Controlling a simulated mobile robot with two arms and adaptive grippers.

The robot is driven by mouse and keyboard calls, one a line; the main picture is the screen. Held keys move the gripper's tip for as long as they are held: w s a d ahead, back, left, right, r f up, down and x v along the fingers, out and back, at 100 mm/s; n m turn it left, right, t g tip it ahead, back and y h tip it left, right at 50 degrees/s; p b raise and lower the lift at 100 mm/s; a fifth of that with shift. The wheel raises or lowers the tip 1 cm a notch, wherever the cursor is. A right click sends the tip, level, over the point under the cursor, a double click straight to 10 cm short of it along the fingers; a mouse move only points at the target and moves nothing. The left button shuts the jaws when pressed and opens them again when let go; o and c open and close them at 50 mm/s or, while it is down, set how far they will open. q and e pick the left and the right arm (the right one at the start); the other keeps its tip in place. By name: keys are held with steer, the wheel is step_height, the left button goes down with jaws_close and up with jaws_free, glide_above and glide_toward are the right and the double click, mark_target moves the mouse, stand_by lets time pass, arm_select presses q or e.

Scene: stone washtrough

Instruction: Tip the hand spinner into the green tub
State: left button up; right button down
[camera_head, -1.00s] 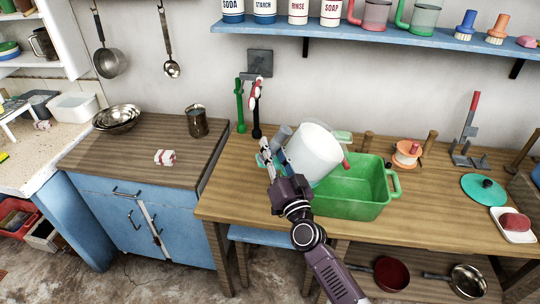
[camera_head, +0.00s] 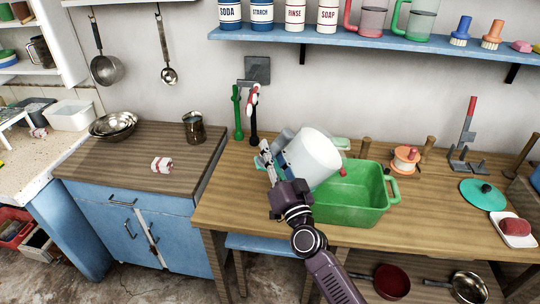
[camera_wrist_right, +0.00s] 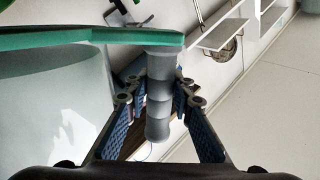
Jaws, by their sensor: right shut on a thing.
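The hand spinner, a white drum (camera_head: 313,157), is tilted over the left end of the green tub (camera_head: 362,208). Its grey handle (camera_wrist_right: 160,105) stands between my right gripper's fingers in the right wrist view. A teal bar (camera_wrist_right: 90,42) crosses above the handle, and the pale drum (camera_wrist_right: 50,105) fills the left there. My right gripper (camera_head: 268,160) is shut on that handle, left of the drum. The drum hides the tub's left end and part of its inside. I cannot see what is inside the drum. My left gripper is not in view.
The wooden table (camera_head: 240,195) is bare left of the tub. A spool (camera_head: 405,158), a teal lid (camera_head: 484,193) and a soap dish (camera_head: 514,225) lie to the right. Green and red taps (camera_head: 252,110) stand behind the gripper. A blue shelf (camera_head: 400,50) hangs above.

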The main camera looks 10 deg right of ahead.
mark_target(288, 141)
steer(key=shift+s+d+r+m+t+b, duration=0.1)
steer(key=shift+d+r+m+t+b, duration=0.3)
steer(key=shift+d+r+m+b, duration=0.35)
steer(key=shift+a+r, duration=0.15)
steer(key=shift+r, duration=0.05)
steer(key=shift+r, duration=0.1)
steer(key=shift+s+d+r+m+t+h+b, duration=0.15)
steer(key=shift+d+r+m+t+h, duration=0.15)
steer(key=shift+d+r+m, duration=0.4)
steer(key=shift+s+d+r+m+t+h+b, duration=0.25)
steer(key=shift+d+r+m, duration=0.2)
steer(key=shift+r+m, duration=0.25)
steer(key=shift+w, duration=0.15)
steer(key=shift+r+h, duration=0.15)
steer(key=shift+h, duration=0.1)
steer(key=shift+s+d+r+m+t+h, duration=0.25)
steer(key=shift+d+r+m+h, duration=0.15)
steer(key=shift+d+r+m, duration=0.3)
steer(key=shift+s+d+r+m+t+h, duration=0.1)
steer(key=shift+d+r+m+t+h, duration=0.1)
steer(key=shift+d+r+m+h, duration=0.35)
steer(key=shift+d+r+m, duration=0.1)
steer(key=shift+d+m, duration=0.05)
steer(key=shift+m, duration=0.15)
